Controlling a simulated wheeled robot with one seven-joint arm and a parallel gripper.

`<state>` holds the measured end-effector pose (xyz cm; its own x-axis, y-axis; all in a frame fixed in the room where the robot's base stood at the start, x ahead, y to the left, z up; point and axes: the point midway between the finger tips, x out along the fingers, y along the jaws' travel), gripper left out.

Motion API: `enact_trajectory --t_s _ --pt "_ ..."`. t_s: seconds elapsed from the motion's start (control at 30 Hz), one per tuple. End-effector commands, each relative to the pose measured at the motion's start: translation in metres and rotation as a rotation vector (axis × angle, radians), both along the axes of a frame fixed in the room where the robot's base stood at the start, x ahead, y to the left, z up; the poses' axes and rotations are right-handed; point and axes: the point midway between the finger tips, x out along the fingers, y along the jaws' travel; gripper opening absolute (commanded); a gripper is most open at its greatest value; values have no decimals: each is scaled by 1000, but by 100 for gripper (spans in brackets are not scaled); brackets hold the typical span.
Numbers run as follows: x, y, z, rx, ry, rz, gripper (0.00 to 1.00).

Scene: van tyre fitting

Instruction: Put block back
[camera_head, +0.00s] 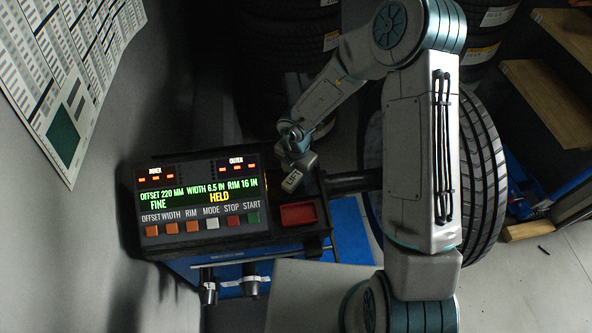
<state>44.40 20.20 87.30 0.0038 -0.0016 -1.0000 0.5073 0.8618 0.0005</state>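My gripper comes down from the upper right and meets or overlaps the block's upper end. The fingers are too small and partly hidden, so I cannot see whether they are closed on it. A shallow red tray (298,214) is set in the machine top just below the block in the picture. The tray looks empty.
The lit control panel (201,199) reads "HELD" and has several buttons along its lower edge. A large tyre (484,180) on the machine's shaft stands to the right, partly behind my arm. Wooden shelves (548,95) are at the far right and a wall chart (62,70) at upper left.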

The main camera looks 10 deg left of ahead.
Motion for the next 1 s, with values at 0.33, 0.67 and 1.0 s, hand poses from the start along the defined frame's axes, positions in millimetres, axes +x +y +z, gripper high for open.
enact_trajectory --t_s 0.33,0.67,1.0 --pt "1 0 21 2 -3 -2 54" --pt "1 0 91 2 -3 -2 54" --pt "-1 0 122 1 2 0 54"
